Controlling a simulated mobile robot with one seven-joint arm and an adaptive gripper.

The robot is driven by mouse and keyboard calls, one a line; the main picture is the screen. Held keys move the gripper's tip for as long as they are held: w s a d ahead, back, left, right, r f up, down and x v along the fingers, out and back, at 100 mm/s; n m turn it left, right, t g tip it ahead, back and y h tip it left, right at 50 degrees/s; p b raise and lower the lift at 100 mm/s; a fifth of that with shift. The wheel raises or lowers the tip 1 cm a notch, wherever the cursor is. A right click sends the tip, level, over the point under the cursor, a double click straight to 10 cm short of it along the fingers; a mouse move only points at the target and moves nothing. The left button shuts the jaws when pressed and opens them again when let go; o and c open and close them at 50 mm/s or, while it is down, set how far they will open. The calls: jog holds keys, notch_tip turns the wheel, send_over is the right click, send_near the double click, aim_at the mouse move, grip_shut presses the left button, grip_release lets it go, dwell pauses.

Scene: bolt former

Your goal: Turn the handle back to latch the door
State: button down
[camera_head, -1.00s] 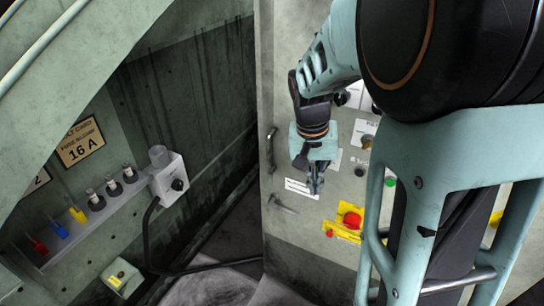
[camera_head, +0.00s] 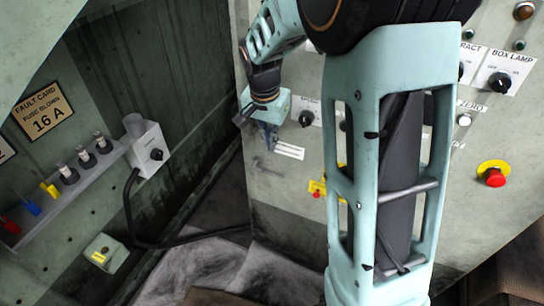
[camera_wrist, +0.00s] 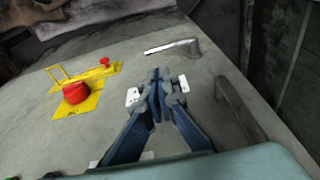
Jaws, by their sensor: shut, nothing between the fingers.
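The door (camera_head: 280,192) is a grey-green panel and fills most of the wrist view (camera_wrist: 45,130). The handle is a short metal lever (camera_wrist: 172,47) on the door, beyond my fingertips in the wrist view and apart from them. Its lever lies roughly sideways, pointing left in that view. My gripper (camera_wrist: 157,87) is shut and empty, in front of the door beside a dark pull handle (camera_wrist: 240,108). In the head view my gripper (camera_head: 268,137) is left of a white label, near the door's left edge. Whether the door is fully closed is hard to tell.
A red button (camera_wrist: 76,93) on a yellow plate sits left of my gripper in the wrist view. Knobs and a red stop button (camera_head: 494,177) are on the panel at right. A fuse shelf (camera_head: 75,185) and a switch box (camera_head: 147,150) stand at left.

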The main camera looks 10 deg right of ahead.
aim_at(274, 173)
jog(key=f+b, duration=0.1)
jog(key=f, duration=0.3)
jog(key=w+d+f+b, duration=0.1)
jog(key=f, duration=0.3)
jog(key=w+f+b, duration=0.1)
jog(key=f, duration=0.4)
jog(key=shift+w+d, duration=0.1)
jog(key=shift+d, duration=0.1)
